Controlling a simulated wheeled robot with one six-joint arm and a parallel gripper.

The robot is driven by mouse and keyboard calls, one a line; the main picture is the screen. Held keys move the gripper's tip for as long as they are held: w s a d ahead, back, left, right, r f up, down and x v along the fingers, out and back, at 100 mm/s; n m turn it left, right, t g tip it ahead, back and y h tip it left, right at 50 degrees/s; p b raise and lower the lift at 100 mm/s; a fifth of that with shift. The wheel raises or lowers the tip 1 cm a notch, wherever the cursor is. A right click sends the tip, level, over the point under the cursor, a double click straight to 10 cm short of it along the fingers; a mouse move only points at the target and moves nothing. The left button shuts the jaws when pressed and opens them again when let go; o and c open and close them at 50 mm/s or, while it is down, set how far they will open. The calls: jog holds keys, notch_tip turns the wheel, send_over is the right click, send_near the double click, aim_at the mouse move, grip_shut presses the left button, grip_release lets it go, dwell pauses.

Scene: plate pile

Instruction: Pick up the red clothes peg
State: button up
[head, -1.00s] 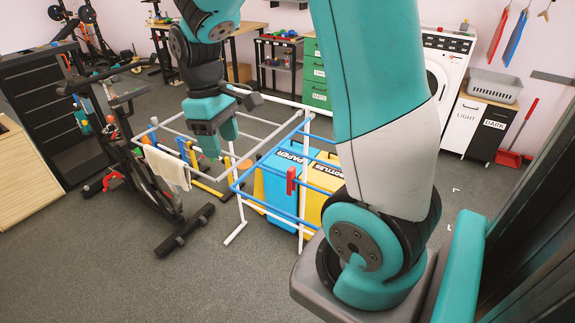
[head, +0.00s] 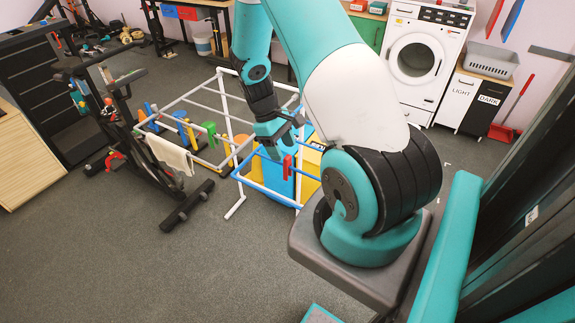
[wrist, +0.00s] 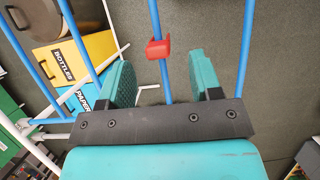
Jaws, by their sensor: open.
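The red clothes peg (head: 287,165) is clipped on a blue bar of the drying rack (head: 228,84). In the wrist view the peg (wrist: 158,48) sits on the blue bar (wrist: 160,20), just beyond and roughly between my fingertips. My gripper (head: 276,148) is open and close to the peg in the head view, at its upper left. In the wrist view my gripper (wrist: 160,75) has its two teal fingers spread apart, with the blue bar running between them and nothing held.
Blue and yellow bins (wrist: 75,55) stand under the rack. A pale towel (head: 170,154) hangs at the rack's left, beside an exercise bike (head: 115,130). A washing machine (head: 418,60) stands at the back right. The floor in front is clear.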

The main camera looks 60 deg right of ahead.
aim_at(287, 157)
jog(key=shift+p+x, duration=1.45)
jog(key=shift+x, duration=1.45)
jog(key=shift+d, duration=0.15)
jog(key=shift+c, duration=0.4)
jog(key=c, duration=0.9)
